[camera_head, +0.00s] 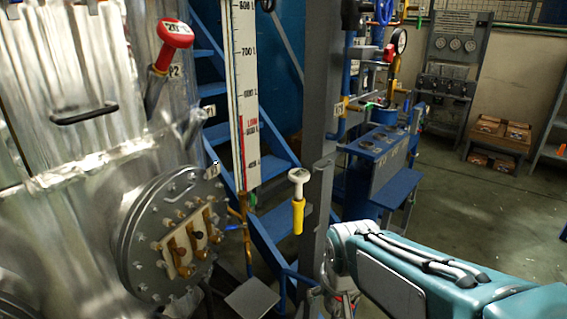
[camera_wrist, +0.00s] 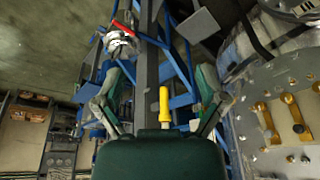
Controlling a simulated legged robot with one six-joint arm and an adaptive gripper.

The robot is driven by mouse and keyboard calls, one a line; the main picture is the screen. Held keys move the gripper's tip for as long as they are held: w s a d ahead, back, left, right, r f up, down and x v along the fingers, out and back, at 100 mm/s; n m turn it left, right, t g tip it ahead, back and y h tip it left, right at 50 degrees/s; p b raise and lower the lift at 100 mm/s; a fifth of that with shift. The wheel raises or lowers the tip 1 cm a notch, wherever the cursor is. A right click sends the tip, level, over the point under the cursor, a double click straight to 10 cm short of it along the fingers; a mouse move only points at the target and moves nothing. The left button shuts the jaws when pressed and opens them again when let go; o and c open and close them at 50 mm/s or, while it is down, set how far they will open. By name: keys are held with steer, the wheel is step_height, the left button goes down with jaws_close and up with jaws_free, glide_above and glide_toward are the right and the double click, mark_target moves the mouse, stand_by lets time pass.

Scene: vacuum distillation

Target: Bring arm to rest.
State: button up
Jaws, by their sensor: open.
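My teal arm reaches in from the lower right in the head view, with its wrist bend near the grey column (camera_head: 322,130). My gripper (camera_wrist: 160,78) shows in the wrist view with its two fingers spread wide apart and nothing held between them. A yellow-handled valve lever with a white top (camera_head: 298,205) stands left of my arm in the head view. Its yellow part (camera_wrist: 164,103) shows between the fingers in the wrist view, and I cannot tell how far away it is. In the head view the gripper is mostly hidden or out of frame.
A metal tank with a round bolted hatch (camera_head: 178,235) stands at the left, with a red-handled lever (camera_head: 174,35) above. Blue stairs (camera_head: 275,225) and a level scale (camera_head: 244,100) lie behind. Blue pump equipment (camera_head: 385,150) is beyond my arm. Open floor (camera_head: 480,215) lies right.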

steer(key=s+d+r+t, duration=0.1)
steer(key=s+d+r, duration=0.1)
steer(key=s, duration=0.4)
steer(key=s+d+r+m+t, duration=0.1)
steer(key=s+d+r, duration=0.2)
steer(key=s, duration=0.3)
steer(key=shift+d+r+h, duration=0.3)
steer(key=shift+d, duration=0.45)
